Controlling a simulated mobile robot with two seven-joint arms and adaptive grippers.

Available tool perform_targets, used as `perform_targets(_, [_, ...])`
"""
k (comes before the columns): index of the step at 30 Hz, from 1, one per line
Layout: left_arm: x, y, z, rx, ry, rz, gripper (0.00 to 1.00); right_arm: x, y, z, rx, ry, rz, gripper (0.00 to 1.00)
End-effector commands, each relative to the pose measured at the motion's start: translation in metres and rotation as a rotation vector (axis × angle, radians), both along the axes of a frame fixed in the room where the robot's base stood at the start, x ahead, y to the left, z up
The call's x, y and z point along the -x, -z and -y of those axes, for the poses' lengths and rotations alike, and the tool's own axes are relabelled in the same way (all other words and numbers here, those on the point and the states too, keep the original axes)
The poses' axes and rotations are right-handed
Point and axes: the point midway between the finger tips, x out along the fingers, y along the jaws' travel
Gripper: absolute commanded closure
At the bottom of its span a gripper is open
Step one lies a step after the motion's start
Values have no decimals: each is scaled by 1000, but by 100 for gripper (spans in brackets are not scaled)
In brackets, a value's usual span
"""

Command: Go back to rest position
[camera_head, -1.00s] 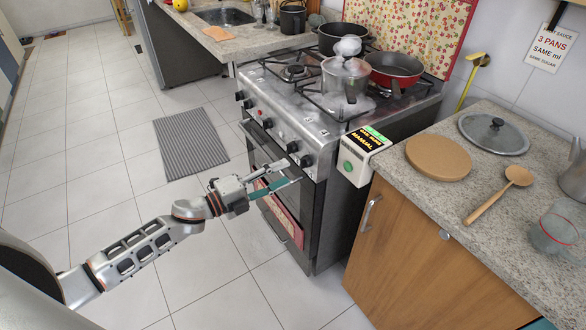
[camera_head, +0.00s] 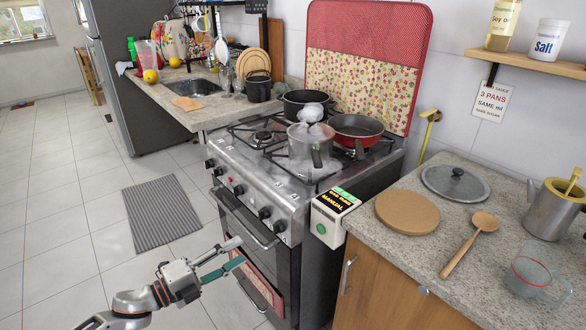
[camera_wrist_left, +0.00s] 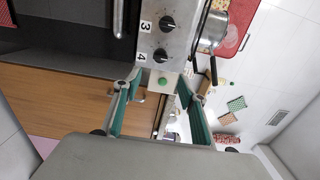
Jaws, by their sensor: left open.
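My left gripper (camera_head: 222,260) is open and empty in the head view, at the lower left in front of the stove (camera_head: 262,205). Its fingers point toward the oven door, near a red patterned towel (camera_head: 258,284); I cannot tell the exact gap. In the left wrist view, the two green-lined fingers (camera_wrist_left: 158,98) stand wide apart with nothing held between them. Beyond them are the stove knobs and a device with a green button (camera_wrist_left: 163,82). My right gripper is not in view.
A steaming pot (camera_head: 310,145), a red pan (camera_head: 356,130) and a black pan (camera_head: 306,102) stand on the stove. The right counter holds a wooden board (camera_head: 407,212), lid (camera_head: 455,183), spoon (camera_head: 470,243) and glass cup (camera_head: 528,276). Floor left of the stove is clear around a grey mat (camera_head: 160,213).

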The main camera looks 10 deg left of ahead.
Motion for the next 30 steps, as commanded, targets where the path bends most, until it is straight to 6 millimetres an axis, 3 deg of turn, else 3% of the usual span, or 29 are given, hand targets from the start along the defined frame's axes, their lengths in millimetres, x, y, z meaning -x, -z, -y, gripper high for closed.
perform_targets(5, [19, 17, 12, 152, -85, -123, 58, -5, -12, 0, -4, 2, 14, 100])
perform_targets(8, [46, 42, 21, 344, -206, -296, 58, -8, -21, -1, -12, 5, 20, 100])
perform_targets(15, [152, 122, 46, 824, -563, -798, 58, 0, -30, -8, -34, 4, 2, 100])
perform_targets(18, [192, 144, 56, 949, -674, -947, 58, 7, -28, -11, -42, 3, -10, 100])
perform_targets(21, [218, 156, 64, 1026, -744, -1041, 58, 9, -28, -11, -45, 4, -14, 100])
perform_targets(24, [231, 162, 68, 1062, -777, -1085, 58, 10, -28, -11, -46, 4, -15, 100])
perform_targets(30, [232, 163, 68, 1065, -780, -1089, 58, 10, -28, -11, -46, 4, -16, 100])
